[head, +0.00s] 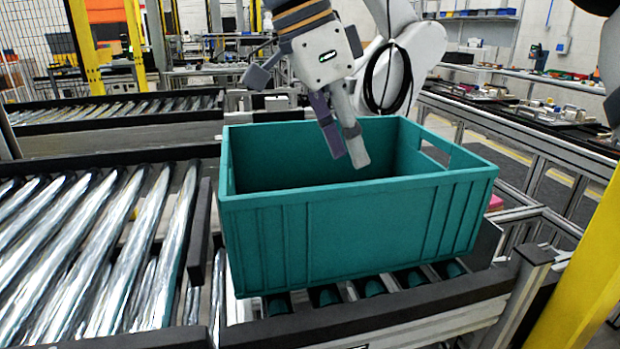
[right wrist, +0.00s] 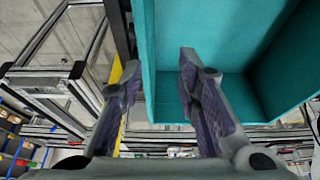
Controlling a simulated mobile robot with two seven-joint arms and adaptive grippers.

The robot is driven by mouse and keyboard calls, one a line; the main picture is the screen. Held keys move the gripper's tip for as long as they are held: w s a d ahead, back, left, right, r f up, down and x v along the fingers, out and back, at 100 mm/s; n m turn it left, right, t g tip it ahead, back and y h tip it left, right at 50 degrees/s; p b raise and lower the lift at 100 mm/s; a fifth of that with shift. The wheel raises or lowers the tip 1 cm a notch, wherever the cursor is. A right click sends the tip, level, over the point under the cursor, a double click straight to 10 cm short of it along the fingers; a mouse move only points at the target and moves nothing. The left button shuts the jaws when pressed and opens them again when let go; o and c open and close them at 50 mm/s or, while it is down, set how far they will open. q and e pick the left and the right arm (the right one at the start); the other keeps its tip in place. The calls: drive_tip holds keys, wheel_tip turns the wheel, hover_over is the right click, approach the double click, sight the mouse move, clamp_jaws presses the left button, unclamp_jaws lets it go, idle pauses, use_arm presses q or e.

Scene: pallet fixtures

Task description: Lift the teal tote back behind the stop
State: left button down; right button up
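The teal tote (head: 360,225) is open-topped and empty where I can see inside, with a handle slot in its right wall. It is over a short roller section at centre, its near bottom edge just behind a dark front rail (head: 390,308). I cannot tell which part is the stop. My right gripper (head: 347,160) points down over the tote's opening in the head view. In the right wrist view its fingers (right wrist: 158,90) are apart with nothing gripped, and the tote wall (right wrist: 143,50) shows between and beyond them. My left gripper is not in view.
A conveyor with shiny rollers (head: 90,250) lies left of the tote, with a dark upright plate (head: 200,230) between. A yellow post (head: 595,260) stands at right. A small pink item (head: 495,202) shows behind the tote's right end. Cluttered benches (head: 530,105) stand behind.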

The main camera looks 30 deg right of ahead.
sight(373, 181)
drive_tip(key=f, duration=0.1)
drive_tip(key=s+d+f, duration=0.2)
drive_tip(key=shift+s+f, duration=0.2)
drive_tip(key=shift+f, duration=0.1)
drive_tip(key=x, duration=0.7)
drive_tip(key=shift+f+p, duration=0.2)
drive_tip(key=shift+p, duration=0.1)
clamp_jaws()
drive_tip(key=shift+w, duration=0.1)
